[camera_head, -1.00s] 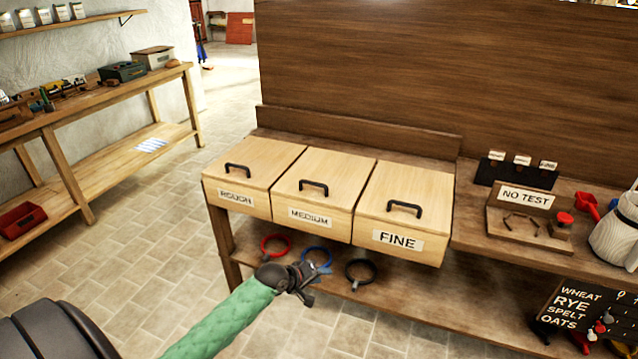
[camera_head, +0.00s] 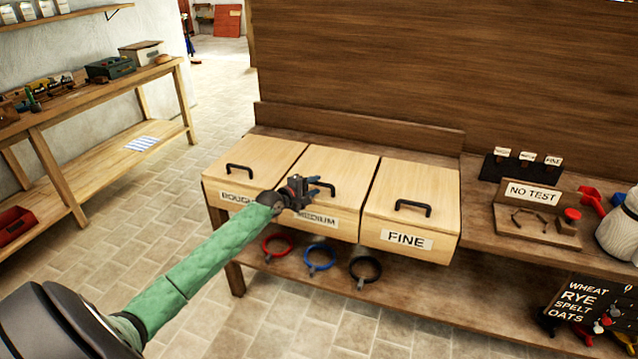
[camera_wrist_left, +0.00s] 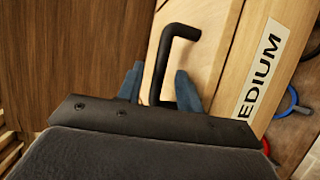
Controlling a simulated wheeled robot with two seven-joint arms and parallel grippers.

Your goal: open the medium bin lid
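The medium bin (camera_head: 345,170) is the middle of three pale wooden bins, with its lid down and a label reading MEDIUM on its front. Its black handle (camera_wrist_left: 165,55) shows large in the left wrist view. My left gripper (camera_head: 312,186) is at the handle, in front of the lid. In the left wrist view its two blue-grey fingertips (camera_wrist_left: 158,85) are apart, one on each side of the handle bar. I see no clear contact with the bar. In the head view the gripper hides most of the handle and part of the label. My right gripper is not in view.
The rough bin (camera_head: 255,165) stands left and the fine bin (camera_head: 420,185) right, both with lids down. Red, blue and black rings (camera_head: 320,257) hang or lie below. A wooden back panel (camera_head: 400,75) rises behind.

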